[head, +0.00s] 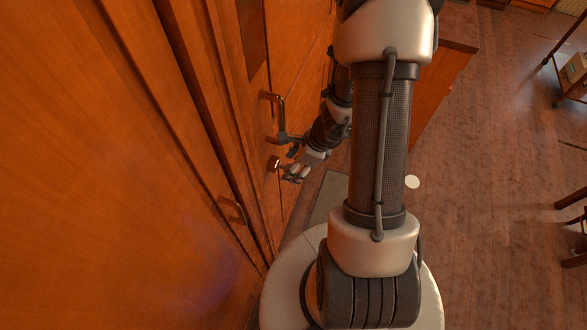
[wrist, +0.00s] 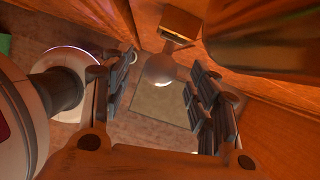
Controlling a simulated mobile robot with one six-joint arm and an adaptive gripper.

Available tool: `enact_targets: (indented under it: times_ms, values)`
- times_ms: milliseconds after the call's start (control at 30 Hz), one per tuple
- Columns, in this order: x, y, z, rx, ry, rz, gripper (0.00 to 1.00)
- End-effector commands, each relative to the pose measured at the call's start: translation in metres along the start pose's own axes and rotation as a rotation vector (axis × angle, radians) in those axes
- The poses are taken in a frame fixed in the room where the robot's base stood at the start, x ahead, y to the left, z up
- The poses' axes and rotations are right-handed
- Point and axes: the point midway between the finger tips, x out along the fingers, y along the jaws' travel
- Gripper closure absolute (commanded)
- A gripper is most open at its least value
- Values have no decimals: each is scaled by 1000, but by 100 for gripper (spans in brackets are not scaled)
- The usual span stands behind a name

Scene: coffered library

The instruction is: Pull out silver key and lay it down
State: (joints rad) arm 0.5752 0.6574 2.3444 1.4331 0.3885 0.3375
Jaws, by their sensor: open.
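The silver key (wrist: 160,69) shows its rounded bow in the wrist view. Its shaft end is hidden at the brass lock plate (wrist: 180,25) on the wooden door. My gripper (wrist: 162,62) is open, with one finger on each side of the key's bow. Both fingers look apart from the key, with a gap on either side. In the head view my gripper (head: 297,173) is beside the lock plate (head: 273,163), below the door handle (head: 281,118). The key is too small to make out clearly there.
The door handle also fills the upper right of the wrist view (wrist: 265,45), close to my right finger. Another brass fitting (head: 232,210) is on the wood nearer to me. A wooden cabinet (head: 440,85) stands beyond my arm.

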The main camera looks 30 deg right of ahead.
Motion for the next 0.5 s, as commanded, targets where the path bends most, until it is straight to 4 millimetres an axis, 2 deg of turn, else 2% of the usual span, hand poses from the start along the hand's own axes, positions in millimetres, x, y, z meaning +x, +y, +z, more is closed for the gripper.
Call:
enact_targets:
  times_ms: [367,500]
  values:
    - [5,0,0,-1,0,-1,45]
    - [5,0,0,-1,0,-1,55]
